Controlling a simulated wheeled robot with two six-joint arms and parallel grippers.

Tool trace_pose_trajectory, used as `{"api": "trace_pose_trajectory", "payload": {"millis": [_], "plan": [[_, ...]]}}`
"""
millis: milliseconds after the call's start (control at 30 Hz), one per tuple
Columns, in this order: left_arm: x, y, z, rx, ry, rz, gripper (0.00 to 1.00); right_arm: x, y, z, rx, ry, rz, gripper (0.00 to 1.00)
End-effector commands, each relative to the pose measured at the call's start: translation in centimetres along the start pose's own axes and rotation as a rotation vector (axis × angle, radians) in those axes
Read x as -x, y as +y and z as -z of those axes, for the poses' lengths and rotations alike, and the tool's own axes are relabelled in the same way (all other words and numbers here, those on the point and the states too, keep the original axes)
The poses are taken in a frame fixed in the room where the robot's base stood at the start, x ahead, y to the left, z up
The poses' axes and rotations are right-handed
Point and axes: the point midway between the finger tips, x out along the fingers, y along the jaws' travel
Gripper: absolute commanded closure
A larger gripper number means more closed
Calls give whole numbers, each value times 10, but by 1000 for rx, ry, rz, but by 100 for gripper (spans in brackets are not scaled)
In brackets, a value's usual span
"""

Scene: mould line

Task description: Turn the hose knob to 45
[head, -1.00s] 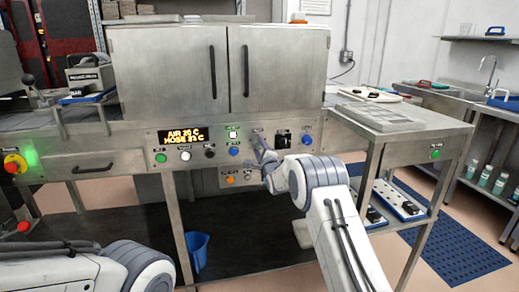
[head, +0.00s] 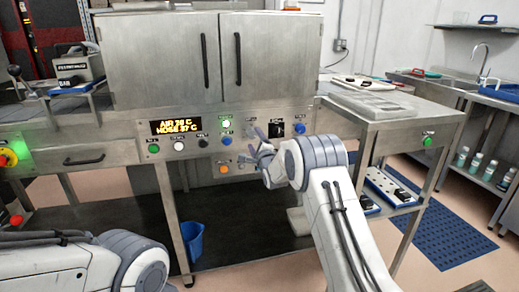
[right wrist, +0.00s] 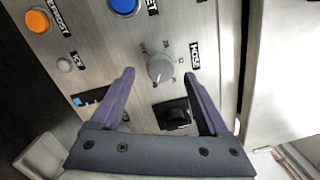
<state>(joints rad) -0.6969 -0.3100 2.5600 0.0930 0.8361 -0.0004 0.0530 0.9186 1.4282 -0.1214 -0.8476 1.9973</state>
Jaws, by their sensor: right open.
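The grey hose knob (right wrist: 160,67), with a white pointer mark and a HOSE label beside it, is on the steel panel in the right wrist view. My right gripper (right wrist: 160,76) is open, with its two dark fingers on either side of the knob; I cannot tell whether they touch it. In the head view the right gripper (head: 261,141) is at the panel, and its fingers partly cover that area. The display (head: 177,127) seems to read AIR 20 C and HOSE 37 C. My left gripper is out of view.
A black switch (right wrist: 173,114), a blue button (right wrist: 123,5) and an orange button (right wrist: 38,20) are near the knob. A side table (head: 377,104) stands to the right, and a blue bucket (head: 192,240) is below.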

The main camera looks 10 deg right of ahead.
Motion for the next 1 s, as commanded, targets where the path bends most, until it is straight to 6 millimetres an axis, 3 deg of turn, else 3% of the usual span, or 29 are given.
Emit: {"api": "trace_pose_trajectory", "payload": {"millis": [400,600,900,1000], "plan": [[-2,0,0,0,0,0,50,65,0,1,-1,1,-1,22],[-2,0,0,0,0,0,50,76,0,0,-1,0,1,22],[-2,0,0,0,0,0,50,76,0,0,1,0,-1,22],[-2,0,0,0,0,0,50,79,2,-13,43,-3,-36,22]]}}
